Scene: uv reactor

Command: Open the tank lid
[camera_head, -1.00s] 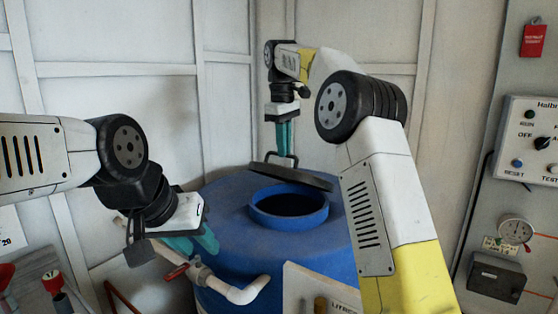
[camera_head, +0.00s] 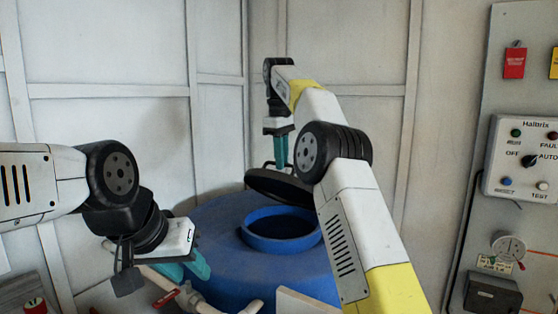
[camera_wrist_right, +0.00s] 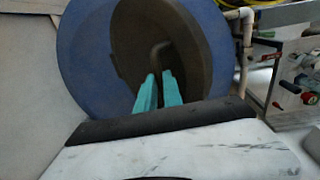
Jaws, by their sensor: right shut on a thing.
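The blue tank (camera_head: 225,228) stands in the corner with its round opening (camera_head: 282,230) uncovered at the front. The dark lid (camera_head: 280,186) is tilted up behind the opening, its right edge hidden by my right arm. My right gripper (camera_head: 280,166) reaches down over the lid's far side and is shut on its handle (camera_head: 264,166). In the right wrist view the teal fingers (camera_wrist_right: 158,80) meet the handle (camera_wrist_right: 158,52) against the lid (camera_wrist_right: 195,50). My left gripper (camera_head: 186,270) is empty left of the tank, its teal fingers apart.
A white pipe (camera_head: 205,306) with a red valve handle (camera_head: 166,299) runs in front of the tank, below my left gripper. White panelled walls stand close behind. A control box (camera_head: 525,160) and a gauge (camera_head: 508,248) are on the right.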

